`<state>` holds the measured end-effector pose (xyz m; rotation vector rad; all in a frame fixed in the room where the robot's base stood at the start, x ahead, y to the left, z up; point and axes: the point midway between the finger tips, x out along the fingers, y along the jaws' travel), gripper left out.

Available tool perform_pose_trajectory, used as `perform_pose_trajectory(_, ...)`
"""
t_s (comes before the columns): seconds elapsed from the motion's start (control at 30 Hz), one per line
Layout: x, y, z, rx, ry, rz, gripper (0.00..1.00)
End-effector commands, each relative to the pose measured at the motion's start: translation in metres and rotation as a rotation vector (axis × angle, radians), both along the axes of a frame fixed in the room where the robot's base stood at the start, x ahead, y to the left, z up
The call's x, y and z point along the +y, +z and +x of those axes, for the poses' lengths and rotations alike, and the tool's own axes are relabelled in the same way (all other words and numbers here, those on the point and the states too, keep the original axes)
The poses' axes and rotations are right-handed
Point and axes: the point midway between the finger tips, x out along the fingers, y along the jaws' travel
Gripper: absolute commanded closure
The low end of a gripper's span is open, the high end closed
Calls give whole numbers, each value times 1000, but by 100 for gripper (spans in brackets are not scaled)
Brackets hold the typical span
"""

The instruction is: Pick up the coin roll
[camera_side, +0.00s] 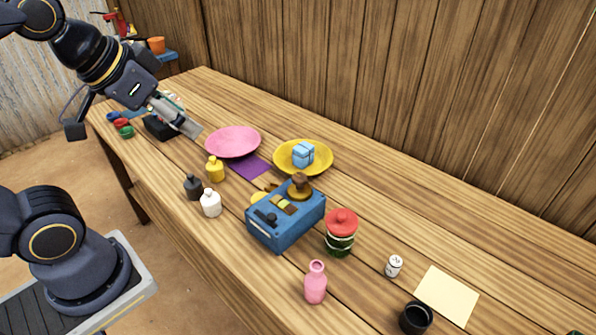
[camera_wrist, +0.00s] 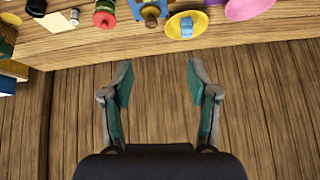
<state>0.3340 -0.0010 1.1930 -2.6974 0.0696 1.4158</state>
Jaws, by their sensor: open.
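A small white cylinder with dark marks (camera_side: 394,266), most likely the coin roll, stands upright on the table between the red-lidded jar and the pale paper sheet. It also shows small near the top left of the wrist view (camera_wrist: 75,17). My gripper (camera_side: 190,129) is over the far left part of the table, left of the pink plate and far from the cylinder. In the wrist view my gripper (camera_wrist: 160,70) is open, with nothing between its fingers; wooden boards show behind them.
A blue box (camera_side: 285,222), red-lidded jar (camera_side: 341,238), pink bottle (camera_side: 315,283) and yellow plate (camera_side: 322,167) with a blue parcel (camera_side: 303,154) lie between. A black cup (camera_side: 416,317) and pale paper (camera_side: 447,294) are near the cylinder. The pink plate (camera_side: 232,141) is close to my gripper.

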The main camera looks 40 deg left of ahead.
Motion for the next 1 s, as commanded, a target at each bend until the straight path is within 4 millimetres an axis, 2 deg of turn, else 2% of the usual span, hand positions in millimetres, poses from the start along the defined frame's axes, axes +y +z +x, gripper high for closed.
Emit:
perform_pose_trajectory(0.03, -5, 15, 20, -38, -49, 35, 40)
perform_pose_trajectory(0.1, -16, 26, 48, -64, -124, 78, 40)
perform_pose_trajectory(0.17, -29, 30, 74, -75, -194, 111, 40)
perform_pose_trajectory(0.27, -60, 28, 120, -81, -321, 153, 40)
perform_pose_trajectory(0.37, -101, 10, 164, -70, -457, 172, 40)
perform_pose_trajectory(0.47, -148, -25, 201, -43, -589, 166, 40)
perform_pose_trajectory(0.5, -167, -42, 212, -27, -634, 157, 40)
perform_pose_trajectory(0.6, -210, -90, 226, 26, -728, 122, 40)
perform_pose_trajectory(0.7, -242, -136, 226, 93, -785, 83, 40)
perform_pose_trajectory(0.8, -258, -172, 217, 162, -819, 59, 40)
perform_pose_trajectory(1.0, -270, -210, 205, 223, -843, 47, 40)
